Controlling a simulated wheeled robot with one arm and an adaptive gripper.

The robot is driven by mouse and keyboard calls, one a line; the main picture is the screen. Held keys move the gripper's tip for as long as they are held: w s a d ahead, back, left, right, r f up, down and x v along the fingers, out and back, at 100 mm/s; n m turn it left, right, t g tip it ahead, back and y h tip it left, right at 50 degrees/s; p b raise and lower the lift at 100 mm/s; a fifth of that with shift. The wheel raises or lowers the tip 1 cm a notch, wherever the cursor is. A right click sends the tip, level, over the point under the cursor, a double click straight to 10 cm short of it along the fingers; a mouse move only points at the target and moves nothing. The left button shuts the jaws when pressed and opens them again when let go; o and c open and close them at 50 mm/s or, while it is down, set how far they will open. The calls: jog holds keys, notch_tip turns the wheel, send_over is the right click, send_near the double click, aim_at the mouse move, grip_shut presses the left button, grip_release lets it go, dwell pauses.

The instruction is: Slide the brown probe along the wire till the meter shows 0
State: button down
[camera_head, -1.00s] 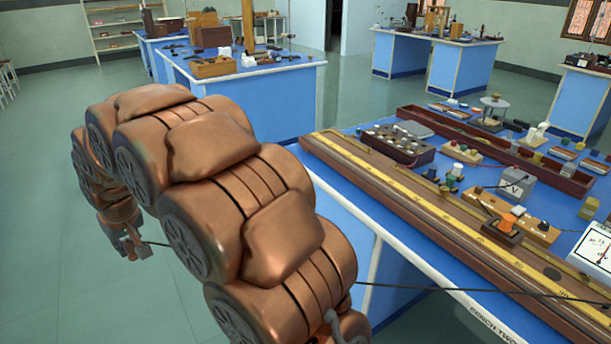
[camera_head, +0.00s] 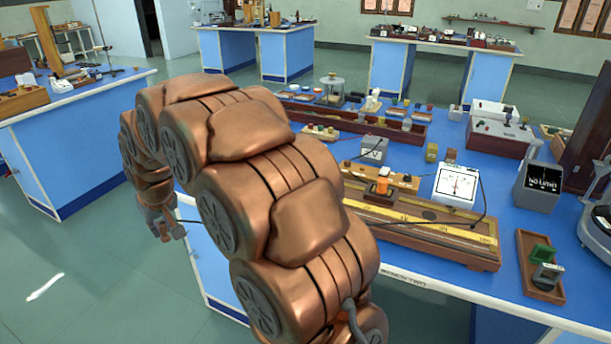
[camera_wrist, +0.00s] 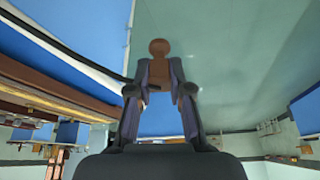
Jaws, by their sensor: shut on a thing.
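My gripper (camera_head: 170,232) hangs in front of the bench's left end, low beside its blue side panel. In the wrist view my gripper (camera_wrist: 160,90) is shut on the brown probe (camera_wrist: 159,72), whose round knob shows beyond the fingers. A dark lead runs from it. The probe is away from the wire. The long wooden wire board with its yellow scale (camera_head: 465,233) lies along the bench's front, its left part hidden by my arm. The wire itself is too fine to make out. The white meter (camera_head: 457,185) stands behind the board; its reading is too small to tell.
An orange-topped block (camera_head: 382,189) is by the board's back edge. Another blue bench (camera_head: 85,140) is at left; open floor lies between.

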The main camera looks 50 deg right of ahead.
jog(key=s+d+m+p, duration=0.1)
jog(key=s+d+p, duration=0.1)
jog(key=d, duration=0.9)
jog(key=s+d+m+p, duration=0.1)
jog(key=s+d, duration=0.3)
jog(key=d, duration=0.7)
jog(key=s+d+m+h+p, duration=0.1)
jog(key=s+d+p, duration=0.2)
jog(key=d, duration=0.8)
jog(key=shift+s+d+r+p, duration=0.2)
jog(key=shift+s+r+p, duration=0.1)
jog(key=shift+r+p, duration=0.1)
jog(key=shift+s+d+f, duration=0.15)
jog(key=shift+s+d, duration=0.15)
jog(key=shift+d, duration=0.15)
jog(key=shift+f, duration=0.2)
jog(key=shift+a+f, duration=0.1)
jog(key=shift+f, duration=0.3)
jog(key=shift+w+a, duration=0.3)
jog(key=shift+w, duration=0.65)
jog(key=shift+w+a, duration=0.25)
jog(key=shift+w, duration=0.7)
jog(key=shift+s+a+f+b, duration=0.1)
jog(key=shift+a+f+b, duration=0.05)
jog(key=shift+f+b, duration=0.25)
